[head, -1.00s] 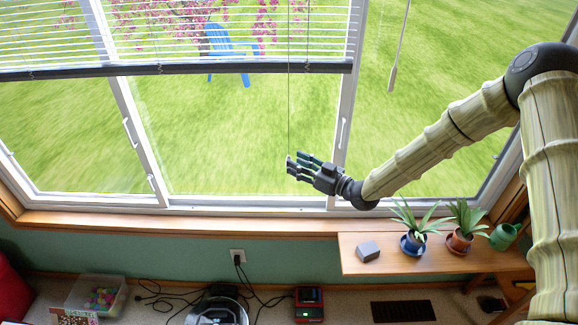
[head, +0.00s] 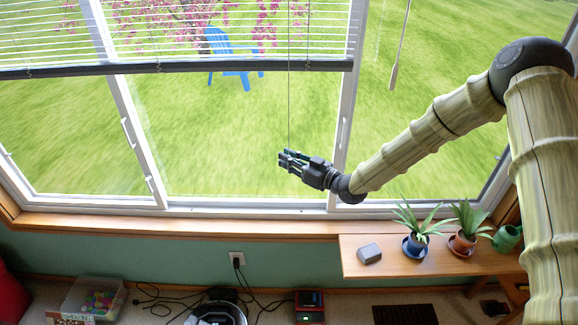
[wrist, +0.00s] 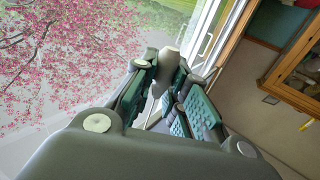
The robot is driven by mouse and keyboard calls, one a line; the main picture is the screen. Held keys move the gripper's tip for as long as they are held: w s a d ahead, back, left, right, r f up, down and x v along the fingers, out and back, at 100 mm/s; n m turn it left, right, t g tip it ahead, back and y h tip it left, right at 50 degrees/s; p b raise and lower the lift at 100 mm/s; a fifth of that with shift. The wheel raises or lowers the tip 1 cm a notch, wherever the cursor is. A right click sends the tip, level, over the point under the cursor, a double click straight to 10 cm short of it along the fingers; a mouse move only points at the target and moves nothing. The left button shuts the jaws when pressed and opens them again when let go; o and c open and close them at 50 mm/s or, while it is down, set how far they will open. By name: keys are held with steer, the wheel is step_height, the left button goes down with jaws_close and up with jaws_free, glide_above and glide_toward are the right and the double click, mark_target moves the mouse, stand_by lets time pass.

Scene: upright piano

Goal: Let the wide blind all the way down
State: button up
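The wide blind (head: 180,67) hangs at the upper left of the head view. Its slats cover the top of the window, and its dark bottom rail is well above the sill. A thin pull cord (head: 289,110) hangs from it to my gripper (head: 282,158). In the wrist view, the cord's pale, tapered pull (wrist: 170,60) sits between the fingertips of my gripper (wrist: 167,68). The fingers are drawn together and appear closed on the pull. In the head view the fingers hide the pull.
A tilt wand (head: 394,76) hangs to the right. The window sill (head: 200,227) is clear. Cables and a clear bin (head: 93,298) lie on the floor.

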jaws_close()
steer(key=shift+a, duration=0.15)
steer(key=a, duration=0.1)
steer(key=a+b, duration=0.1)
steer(key=a, duration=0.1)
steer(key=a+b, duration=0.1)
steer(key=shift+a+f, duration=0.35)
steer(key=shift+a, duration=0.05)
steer(key=shift+r, duration=0.1)
step_height(320, 180, up, 9)
steer(key=p, duration=0.2)
stand_by(0.4)
step_height(320, 180, up, 9)
steer(key=p, duration=0.3)
stand_by(0.5)
